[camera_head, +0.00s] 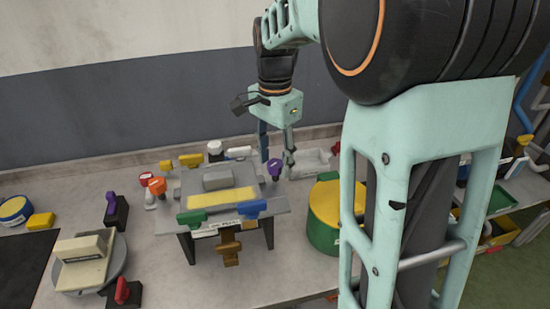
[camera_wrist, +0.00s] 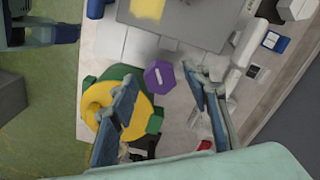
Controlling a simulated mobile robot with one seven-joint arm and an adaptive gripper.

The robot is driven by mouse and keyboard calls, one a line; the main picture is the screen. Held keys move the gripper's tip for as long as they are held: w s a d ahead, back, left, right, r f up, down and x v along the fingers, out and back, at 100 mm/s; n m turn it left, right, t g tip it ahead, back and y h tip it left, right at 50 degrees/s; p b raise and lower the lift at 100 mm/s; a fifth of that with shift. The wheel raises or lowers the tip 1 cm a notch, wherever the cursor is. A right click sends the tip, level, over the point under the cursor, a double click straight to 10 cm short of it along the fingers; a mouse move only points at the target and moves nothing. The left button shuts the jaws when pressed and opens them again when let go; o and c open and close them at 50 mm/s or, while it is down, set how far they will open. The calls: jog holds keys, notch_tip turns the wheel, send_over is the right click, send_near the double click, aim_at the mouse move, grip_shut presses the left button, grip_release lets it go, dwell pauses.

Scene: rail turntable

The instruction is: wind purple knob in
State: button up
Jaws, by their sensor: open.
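A purple knob (camera_head: 275,167) sticks up at the right side of the grey table-like fixture (camera_head: 187,189). In the wrist view it is a purple hexagonal head (camera_wrist: 160,78) with a pale mark on top. My gripper (camera_head: 277,158) points down just above this knob, with its fingers apart. In the wrist view the knob shows between the fingertips of my gripper (camera_wrist: 157,82), and I see no contact. A second purple knob (camera_head: 110,202) stands on a black block at the left.
A green and yellow drum (camera_head: 324,238) stands right of the fixture, close to my gripper in the wrist view. Green, blue, orange and yellow knobs ring the fixture. A pale tray (camera_head: 312,161) lies behind. Bare bench shows in front of the fixture.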

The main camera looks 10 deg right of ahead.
aim_at(275, 163)
notch_tip(275, 163, up, 12)
dwell(0.5)
